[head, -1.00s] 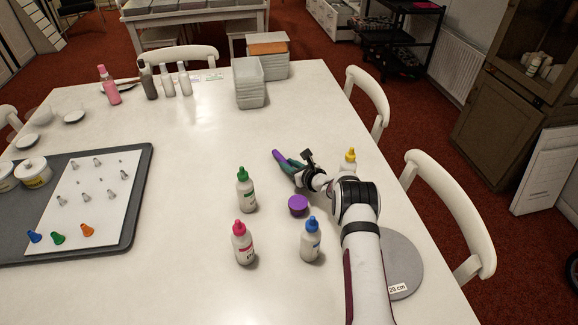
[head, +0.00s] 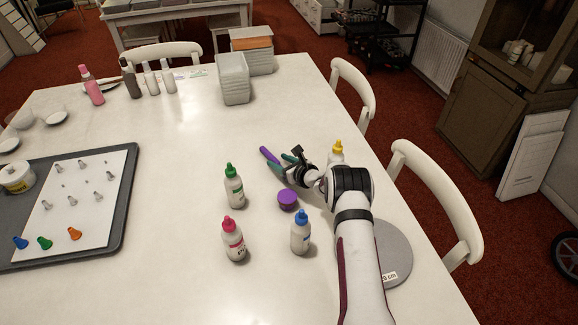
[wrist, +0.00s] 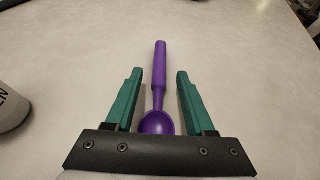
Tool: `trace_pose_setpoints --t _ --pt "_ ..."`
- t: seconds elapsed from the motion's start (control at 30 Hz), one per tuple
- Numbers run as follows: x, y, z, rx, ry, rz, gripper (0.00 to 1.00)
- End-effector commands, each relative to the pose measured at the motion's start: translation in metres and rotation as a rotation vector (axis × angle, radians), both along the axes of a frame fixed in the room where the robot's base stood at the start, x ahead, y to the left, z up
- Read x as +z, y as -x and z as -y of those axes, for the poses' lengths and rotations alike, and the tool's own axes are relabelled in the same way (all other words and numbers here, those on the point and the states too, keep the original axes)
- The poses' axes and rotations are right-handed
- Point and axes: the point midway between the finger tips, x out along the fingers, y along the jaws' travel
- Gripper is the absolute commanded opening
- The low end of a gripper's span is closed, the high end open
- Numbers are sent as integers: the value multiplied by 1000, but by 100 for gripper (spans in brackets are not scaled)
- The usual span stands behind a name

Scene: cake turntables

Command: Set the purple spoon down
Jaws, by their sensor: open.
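The purple spoon (wrist: 159,80) lies on the white table in the wrist view, its handle pointing away and its rounded bowl close to my gripper's base. My gripper (wrist: 158,80) is open, with one green finger on each side of the spoon and a gap on both sides. In the head view the spoon's handle (head: 266,154) sticks out beyond my gripper (head: 283,166); its bowl end is hidden there by the fingers.
Bottles with green (head: 234,186), pink (head: 234,240), blue (head: 301,233) and yellow (head: 337,150) caps stand around my arm. A small purple tub (head: 287,200) sits close by. A grey disc (head: 392,262) lies at right.

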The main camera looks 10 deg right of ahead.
Motion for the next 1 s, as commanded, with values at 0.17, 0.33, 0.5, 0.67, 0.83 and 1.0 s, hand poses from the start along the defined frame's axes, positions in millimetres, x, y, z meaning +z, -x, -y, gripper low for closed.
trace_pose_setpoints --t 0.17,0.33,0.5,0.67,0.83,1.0 --pt "18 40 17 -4 -2 -1 54" --pt "32 74 31 -3 0 0 54" --pt "38 87 36 -2 -1 2 54" --pt "52 90 25 47 17 16 54" --pt "164 149 -79 527 221 129 54" --pt "236 331 -159 1221 624 212 54"
